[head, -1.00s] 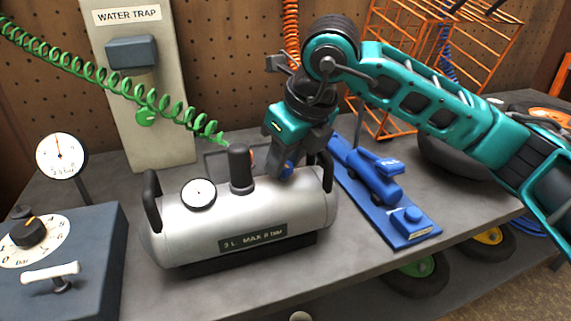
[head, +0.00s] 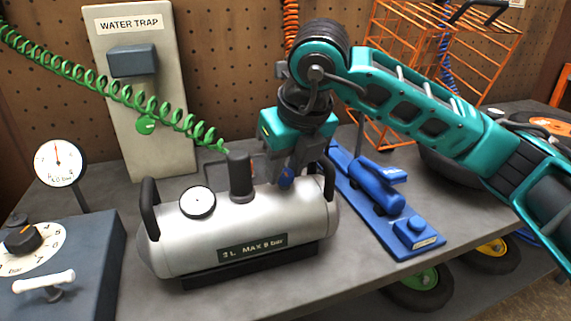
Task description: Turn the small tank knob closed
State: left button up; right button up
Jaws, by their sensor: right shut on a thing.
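The silver tank (head: 180,240) lies on its side on the bench, marked 2 L, max 8 bar, with a round gauge (head: 197,203) and a dark upright fitting (head: 240,175) on top. The small tank knob (head: 286,178) is blue and sits on the tank's top right, partly hidden by the fingers. My right gripper (head: 287,173) reaches down from above and is shut on the small tank knob. Its exact turn angle is hard to tell. My left gripper is not in view.
Dark handles (head: 149,208) rise at both tank ends. A green coiled hose (head: 150,105) runs to the dark fitting. A blue tool on a blue board (head: 415,248) lies to the right. A regulator box (head: 85,255) and a dial gauge (head: 60,163) stand at left.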

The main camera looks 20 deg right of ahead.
jog(key=o, duration=1.1)
jog(key=shift+c, duration=0.2)
jog(key=p+v, duration=0.1)
jog(key=v, duration=1.2)
jog(key=shift+p, duration=0.3)
